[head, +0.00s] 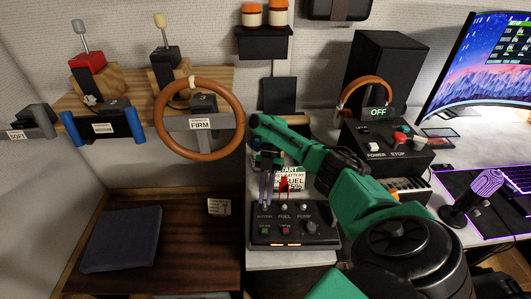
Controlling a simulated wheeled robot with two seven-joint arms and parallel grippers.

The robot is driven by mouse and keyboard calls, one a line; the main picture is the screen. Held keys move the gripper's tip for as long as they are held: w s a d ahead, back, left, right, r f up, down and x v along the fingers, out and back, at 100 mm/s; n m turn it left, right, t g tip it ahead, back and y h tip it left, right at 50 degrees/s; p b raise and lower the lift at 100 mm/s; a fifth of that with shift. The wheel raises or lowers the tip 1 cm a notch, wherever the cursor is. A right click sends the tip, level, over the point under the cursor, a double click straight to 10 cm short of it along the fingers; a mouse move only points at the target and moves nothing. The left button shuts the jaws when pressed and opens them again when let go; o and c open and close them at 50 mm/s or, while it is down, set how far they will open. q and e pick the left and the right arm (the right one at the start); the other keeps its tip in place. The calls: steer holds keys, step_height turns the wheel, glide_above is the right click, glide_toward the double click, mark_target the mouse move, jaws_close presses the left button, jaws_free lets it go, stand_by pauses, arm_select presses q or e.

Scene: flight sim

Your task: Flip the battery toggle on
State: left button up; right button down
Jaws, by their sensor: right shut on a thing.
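The black switch panel (262,243) stands on the light desk at the lower centre of the head view. It carries labels for battery, fuel and pump. My right gripper (266,203) points down at the panel's left side, just above the battery label. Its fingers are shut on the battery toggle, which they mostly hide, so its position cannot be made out. A green light (264,231) shows below the battery label and a red one (285,231) below the fuel label. My left gripper is not in view.
A red switch part (284,184) stands close right of my fingers, before a white start card (291,171). A steering wheel (240,125) hangs to the left. A black box with an OFF display (378,113) stands behind my right arm. The brown table (190,265) has free room.

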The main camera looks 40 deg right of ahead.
steer(key=shift+d+f+g+b, duration=0.1)
steer(key=shift+f+g+b, duration=0.15)
steer(key=shift+g+b, duration=0.2)
steer(key=c, duration=0.8)
jaws_free()
steer(key=shift+c, duration=0.2)
steer(key=shift+w+d, duration=0.1)
